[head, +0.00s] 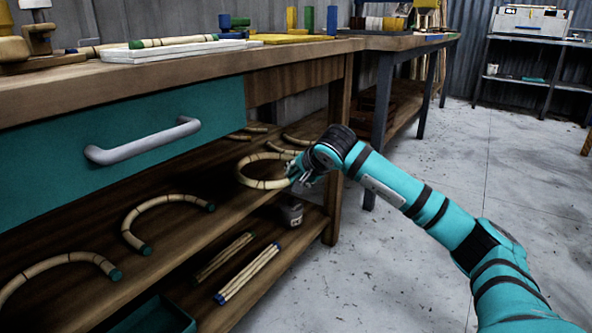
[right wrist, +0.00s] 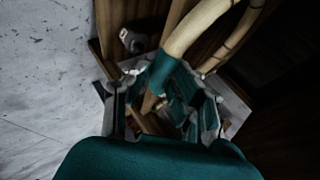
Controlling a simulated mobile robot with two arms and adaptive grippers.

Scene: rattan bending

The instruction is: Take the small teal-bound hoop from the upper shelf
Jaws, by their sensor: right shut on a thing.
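The small pale rattan hoop (head: 241,173), a closed ring with dark bands, is at the upper shelf (head: 185,240) under the workbench, near the shelf's right end. My right gripper (head: 303,172) is at the hoop's right side and shut on it. In the right wrist view the hoop (right wrist: 196,28) runs down to a teal binding (right wrist: 163,72) between the fingers of the right gripper (right wrist: 163,98). I cannot tell whether the hoop touches the shelf. My left gripper is out of view.
Open teal-ended rattan arcs (head: 160,201) lie on the same shelf to the left. A teal drawer (head: 60,150) with a grey handle (head: 145,143) overhangs it. Bundled sticks (head: 248,273) and a small grey object (head: 291,213) are on the lower shelf. Floor at right is clear.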

